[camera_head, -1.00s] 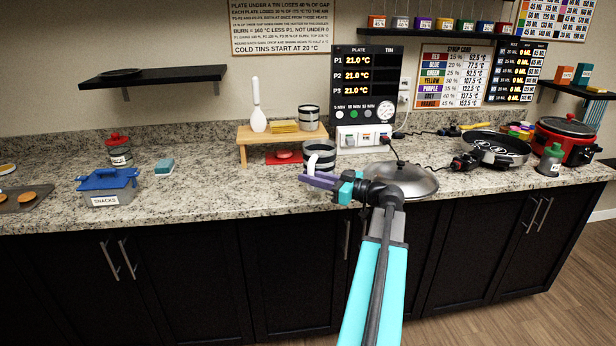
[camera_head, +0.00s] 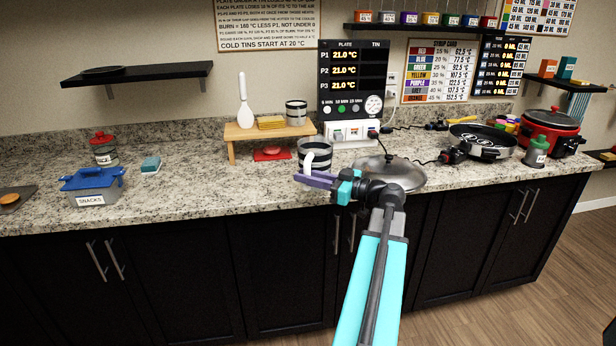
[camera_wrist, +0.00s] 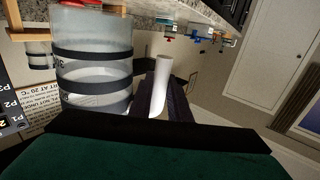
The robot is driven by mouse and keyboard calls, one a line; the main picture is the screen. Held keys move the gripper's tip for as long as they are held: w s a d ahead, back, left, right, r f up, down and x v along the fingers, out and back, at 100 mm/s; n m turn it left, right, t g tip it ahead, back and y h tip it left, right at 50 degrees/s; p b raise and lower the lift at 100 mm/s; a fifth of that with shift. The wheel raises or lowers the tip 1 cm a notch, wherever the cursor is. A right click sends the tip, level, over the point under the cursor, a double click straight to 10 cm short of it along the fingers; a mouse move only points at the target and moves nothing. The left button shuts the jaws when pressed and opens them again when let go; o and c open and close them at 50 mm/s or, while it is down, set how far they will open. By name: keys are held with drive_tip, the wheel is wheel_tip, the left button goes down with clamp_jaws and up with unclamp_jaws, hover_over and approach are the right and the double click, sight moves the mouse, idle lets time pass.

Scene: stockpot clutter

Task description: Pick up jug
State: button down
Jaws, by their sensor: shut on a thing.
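The jug (camera_head: 315,149) is a clear, round vessel with dark bands and a white handle, in the middle of the counter. The jug's body stands clear beyond the fingers. I cannot tell whether its base touches the counter.
A wooden stand (camera_head: 270,131) with a banded cup (camera_head: 296,112) is behind left, with a red item (camera_head: 271,154) under it. A heater panel (camera_head: 352,85) stands behind. A domed metal lid (camera_head: 390,172) is close on the right. The counter at left has free room.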

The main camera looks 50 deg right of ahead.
drive_tip(key=shift+w+a+r, duration=0.1)
idle(0.6)
drive_tip(key=shift+w+a, duration=0.2)
drive_tip(key=w+a+f+n+g+y+p, duration=0.1)
drive_tip(key=w+a+n+y+p, duration=0.2)
drive_tip(key=w+a, duration=0.6)
drive_tip(key=w+a+f+n+g+y+p, duration=0.1)
drive_tip(key=w+a+y+p, duration=0.3)
drive_tip(key=a, duration=0.8)
drive_tip(key=w+a+n+g+y+p, duration=0.1)
drive_tip(key=w+a+n+g+p, duration=0.1)
drive_tip(key=a, duration=1.2)
drive_tip(key=w+a+f+n+g+y+p, duration=0.1)
drive_tip(key=a+p, duration=0.4)
drive_tip(key=a, duration=0.9)
drive_tip(key=shift+w+n+g+y, duration=0.6)
drive_tip(key=shift+w+g+y, duration=0.2)
drive_tip(key=shift+g, duration=0.2)
drive_tip(key=shift+d+f, duration=0.1)
